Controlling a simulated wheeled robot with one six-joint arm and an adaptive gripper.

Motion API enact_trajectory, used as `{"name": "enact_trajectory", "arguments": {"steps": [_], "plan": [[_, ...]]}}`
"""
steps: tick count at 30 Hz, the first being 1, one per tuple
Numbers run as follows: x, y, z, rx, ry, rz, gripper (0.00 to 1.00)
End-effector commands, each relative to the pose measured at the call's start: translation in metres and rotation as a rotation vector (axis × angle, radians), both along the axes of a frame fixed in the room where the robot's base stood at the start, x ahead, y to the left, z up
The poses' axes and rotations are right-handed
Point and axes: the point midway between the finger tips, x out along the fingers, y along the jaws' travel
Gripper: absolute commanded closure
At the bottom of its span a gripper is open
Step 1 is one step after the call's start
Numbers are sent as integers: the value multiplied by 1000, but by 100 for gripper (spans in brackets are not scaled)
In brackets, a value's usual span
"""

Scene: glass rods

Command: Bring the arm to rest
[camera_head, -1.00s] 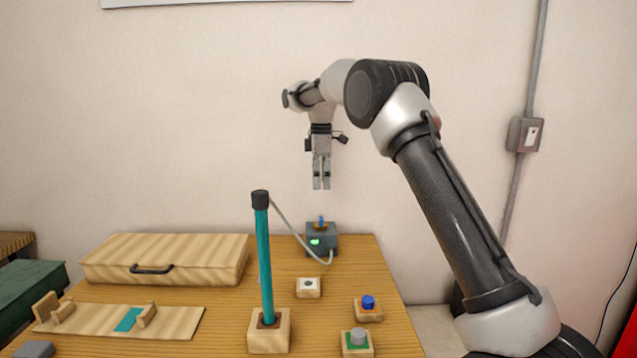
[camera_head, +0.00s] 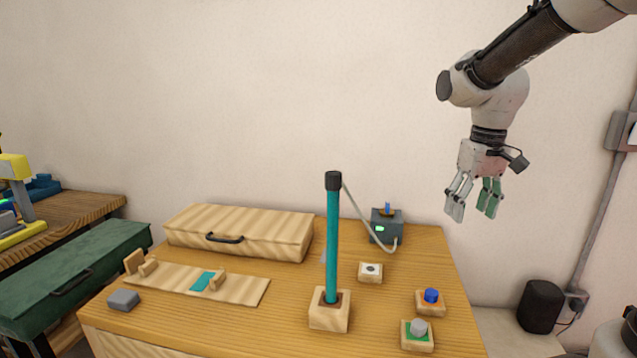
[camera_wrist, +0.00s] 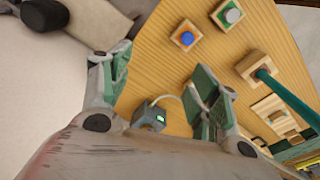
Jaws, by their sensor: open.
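My gripper (camera_head: 474,202) hangs in the air at the right in the head view, beyond the right edge of the table and well above it. Its fingers point down, spread apart, and nothing is between them. In the wrist view my gripper (camera_wrist: 158,85) also shows open and empty, with the table below. A teal rod (camera_head: 333,235) with a black cap stands upright in a wooden block (camera_head: 322,318) on the table, apart from my gripper.
A grey device (camera_head: 386,226) with a green light and cable stands at the back right of the table (camera_head: 285,290). Button blocks with blue (camera_head: 431,296) and grey (camera_head: 418,327) tops sit at the right. A wooden case (camera_head: 240,230) and a rod cradle (camera_head: 245,290) lie left.

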Motion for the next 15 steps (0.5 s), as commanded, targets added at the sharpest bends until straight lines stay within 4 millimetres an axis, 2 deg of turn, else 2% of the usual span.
{"name": "enact_trajectory", "arguments": {"steps": [1,3,6,9,12,15], "plan": [[-30,-8,3,5,-23,-40,38],[-68,-18,3,11,-54,-88,38],[-117,-29,0,19,-102,-129,38],[-155,-37,-3,24,-154,-150,38],[-176,-42,0,28,-212,-167,38],[-182,-45,13,33,-276,-180,38]]}}
